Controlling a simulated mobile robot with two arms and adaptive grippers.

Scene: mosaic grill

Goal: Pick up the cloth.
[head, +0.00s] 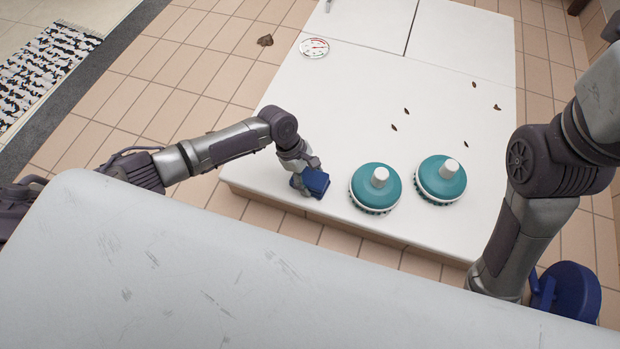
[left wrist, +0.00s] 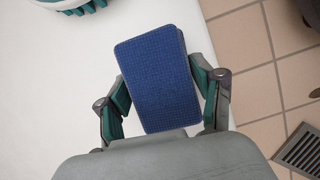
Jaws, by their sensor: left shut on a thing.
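The cloth (head: 316,181) is a blue, folded, block-like piece with a woven texture. It also fills the middle of the left wrist view (left wrist: 158,80). My left gripper (head: 305,184) is shut on it, with one finger on each side, at the near left edge of the white surface. In the left wrist view the gripper's fingers (left wrist: 163,104) press on the cloth's two sides. I cannot tell whether the cloth touches the surface below. My right arm comes in at the right of the head view, but its gripper is not in view.
Two teal round brushes with white knobs stand on the white surface (head: 340,100), one close right of the cloth (head: 375,190), one farther right (head: 441,182). A round dial (head: 314,47) lies at the back left. Several brown bits are scattered. A blue round object (head: 570,292) is at lower right.

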